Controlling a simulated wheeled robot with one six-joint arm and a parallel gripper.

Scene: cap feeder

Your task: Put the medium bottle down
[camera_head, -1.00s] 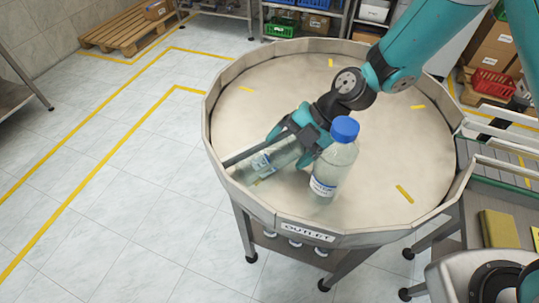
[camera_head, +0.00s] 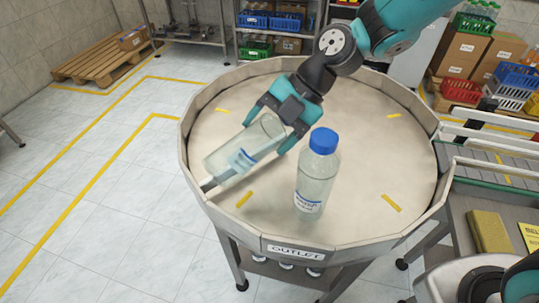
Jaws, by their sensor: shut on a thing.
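My gripper (camera_head: 270,130) is shut on the medium bottle (camera_head: 228,163), a clear bottle with a blue and white label. It is strongly tilted, almost lying, with its lower left end over the left part of the round table (camera_head: 265,225). Whether it touches the table is hard to tell. Its end at the gripper is partly hidden by the fingers, and no cap shows. A second clear bottle with a blue cap (camera_head: 317,178) stands upright on the table, right of my gripper and apart from the held bottle.
The table has a raised metal rim (camera_head: 330,245) and several yellow marks. Its middle and right surface is clear. A conveyor (camera_head: 490,170) adjoins at the right, with a yellow block (camera_head: 489,231) below it. Shelves and crates stand behind.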

